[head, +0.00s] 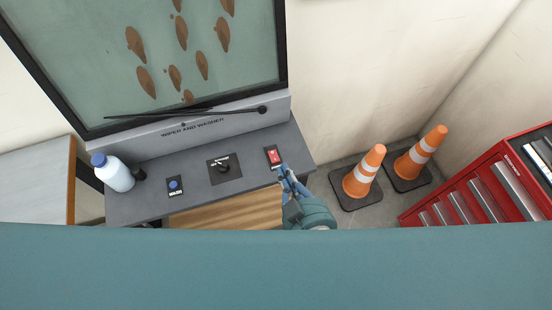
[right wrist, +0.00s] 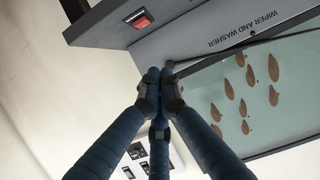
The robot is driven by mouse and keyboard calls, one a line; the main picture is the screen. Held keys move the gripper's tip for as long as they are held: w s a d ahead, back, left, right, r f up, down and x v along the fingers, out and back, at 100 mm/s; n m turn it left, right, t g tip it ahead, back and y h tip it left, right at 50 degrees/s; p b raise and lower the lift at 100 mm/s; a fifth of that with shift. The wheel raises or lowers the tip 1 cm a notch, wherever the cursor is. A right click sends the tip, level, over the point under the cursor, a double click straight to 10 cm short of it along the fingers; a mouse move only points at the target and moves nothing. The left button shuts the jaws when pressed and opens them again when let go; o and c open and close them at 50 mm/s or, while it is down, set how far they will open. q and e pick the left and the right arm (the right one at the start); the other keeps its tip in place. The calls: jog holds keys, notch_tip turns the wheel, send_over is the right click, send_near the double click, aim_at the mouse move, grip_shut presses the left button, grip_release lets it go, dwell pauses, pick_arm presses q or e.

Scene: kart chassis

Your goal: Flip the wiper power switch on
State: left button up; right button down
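The red rocker switch (head: 274,156) sits on a black plate at the right end of the grey wiper and washer console (head: 205,188). It also shows in the right wrist view (right wrist: 139,19), above and left of my fingertips. I cannot tell its on or off position. My right gripper (head: 286,171) is just beside the switch plate, at its lower right in the head view. In the right wrist view its blue fingers (right wrist: 158,82) come together with dark tips and hold nothing visible. Whether they touch the console is unclear. My left gripper is not in view.
The console also has a black knob (head: 223,167) and a blue button (head: 174,185). A white bottle with a blue cap (head: 115,173) stands at its left end. The windshield (head: 160,50) with brown spots and a wiper (head: 190,113) is behind. Orange cones (head: 366,169) and a red tool cabinet (head: 480,190) are right.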

jog(key=p, duration=0.2)
send_over(276, 161)
jog(key=s, duration=0.1)
notch_tip(276, 161, down, 3)
jog(key=shift+a+r, duration=0.1)
jog(key=f, duration=0.3)
jog(key=shift+s, duration=0.2)
jog(key=shift+s+f, duration=0.15)
jog(key=shift+f, duration=0.5)
